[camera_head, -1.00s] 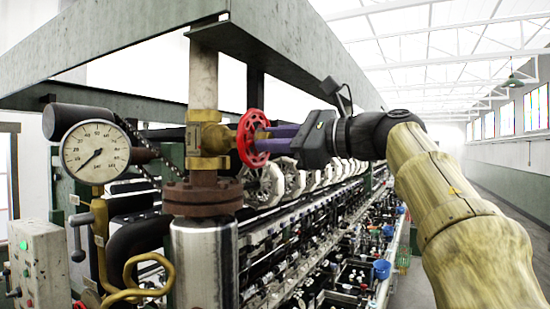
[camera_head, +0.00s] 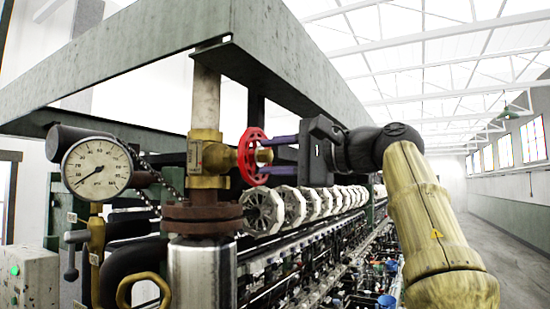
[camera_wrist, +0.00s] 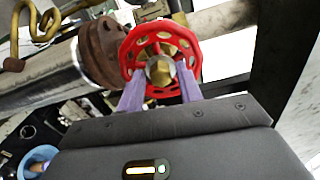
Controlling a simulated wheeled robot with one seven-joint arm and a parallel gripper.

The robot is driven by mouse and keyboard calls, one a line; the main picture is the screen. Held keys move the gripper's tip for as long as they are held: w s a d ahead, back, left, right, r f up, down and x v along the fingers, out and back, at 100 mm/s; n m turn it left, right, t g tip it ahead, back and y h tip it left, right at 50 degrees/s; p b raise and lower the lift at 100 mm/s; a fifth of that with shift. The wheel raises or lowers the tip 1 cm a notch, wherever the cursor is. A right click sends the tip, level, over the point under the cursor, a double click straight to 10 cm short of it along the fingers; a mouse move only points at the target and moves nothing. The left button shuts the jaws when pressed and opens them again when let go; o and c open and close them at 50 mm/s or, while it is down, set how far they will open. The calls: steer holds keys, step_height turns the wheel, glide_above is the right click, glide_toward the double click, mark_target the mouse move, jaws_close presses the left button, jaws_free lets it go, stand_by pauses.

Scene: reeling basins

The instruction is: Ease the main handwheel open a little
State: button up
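The red main handwheel (camera_head: 248,157) sits on a brass valve body (camera_head: 209,158) on a vertical pipe. In the wrist view the handwheel (camera_wrist: 128,52) faces me, with a brass hub (camera_wrist: 160,71) at its centre. My gripper (camera_head: 266,155) points left at the wheel from its right side. Its two purple fingers are apart, one above the other in the head view. In the wrist view my gripper (camera_wrist: 160,80) has one finger on each side of the hub. The fingertips overlap the wheel; I cannot tell whether they touch it.
A round pressure gauge (camera_head: 97,169) stands left of the valve. A rusty flange (camera_head: 203,217) lies below it. A green-grey beam (camera_head: 300,75) runs above my gripper. White reels (camera_head: 290,205) line the machine behind.

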steer(key=shift+d, duration=0.1)
steer(key=b+v, duration=0.1)
steer(key=v, duration=0.5)
steer(key=shift+s+d, duration=0.3)
stand_by(0.4)
